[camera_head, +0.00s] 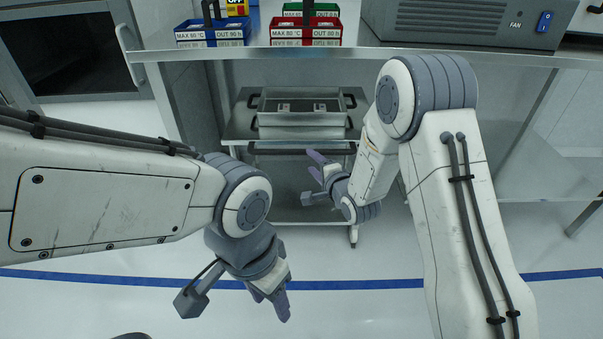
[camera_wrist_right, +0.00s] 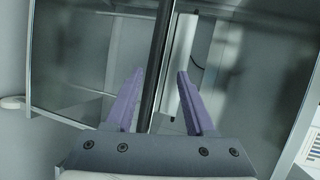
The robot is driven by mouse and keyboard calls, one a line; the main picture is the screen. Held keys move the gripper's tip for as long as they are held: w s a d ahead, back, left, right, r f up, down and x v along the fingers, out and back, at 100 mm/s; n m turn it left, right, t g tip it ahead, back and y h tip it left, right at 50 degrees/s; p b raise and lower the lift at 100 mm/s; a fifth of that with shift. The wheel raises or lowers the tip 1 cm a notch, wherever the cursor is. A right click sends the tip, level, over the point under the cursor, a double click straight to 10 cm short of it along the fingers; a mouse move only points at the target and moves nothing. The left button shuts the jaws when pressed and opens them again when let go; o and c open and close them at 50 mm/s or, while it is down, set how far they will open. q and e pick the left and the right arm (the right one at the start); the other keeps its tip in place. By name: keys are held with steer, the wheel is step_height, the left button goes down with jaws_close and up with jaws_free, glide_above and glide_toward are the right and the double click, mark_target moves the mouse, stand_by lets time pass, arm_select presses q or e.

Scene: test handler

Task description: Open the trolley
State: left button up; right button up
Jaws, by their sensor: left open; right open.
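The trolley (camera_head: 240,128) is a grey metal cart under the bench, with a metal tray that has dark side handles on its top. A dark horizontal handle bar (camera_head: 285,151) runs along its front. My right gripper (camera_head: 314,165) is open just in front of the trolley, close to that bar. In the right wrist view a dark bar (camera_wrist_right: 157,65) runs between the spread purple fingers of my right gripper (camera_wrist_right: 160,78); I cannot tell whether they touch it. My left gripper (camera_head: 270,303) is low in front, away from the trolley, open and empty.
The bench edge (camera_head: 300,53) overhangs the trolley. A blue box (camera_head: 212,34), a red box (camera_head: 306,32) and a grey FAN unit (camera_head: 470,20) stand on it. A dark-windowed cabinet (camera_head: 75,55) is at the left.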

mark_target(303, 154)
steer(key=shift+m+t, duration=0.4)
steer(key=shift+m, duration=0.1)
steer(key=b+x, duration=0.1)
steer(key=x, duration=0.2)
steer(key=f+b+x, duration=0.1)
steer(key=x, duration=0.2)
steer(key=d+f+b+x, duration=0.1)
steer(key=x, duration=0.2)
steer(key=shift+w+a+f+b, duration=0.1)
steer(key=shift+w+a+b, duration=0.1)
steer(key=shift+w+b, duration=0.2)
arm_select(q)
steer(key=shift+f, duration=2.65)
arm_select(e)
steer(key=shift+w+a, duration=0.25)
steer(key=shift+w, duration=0.35)
jaws_close()
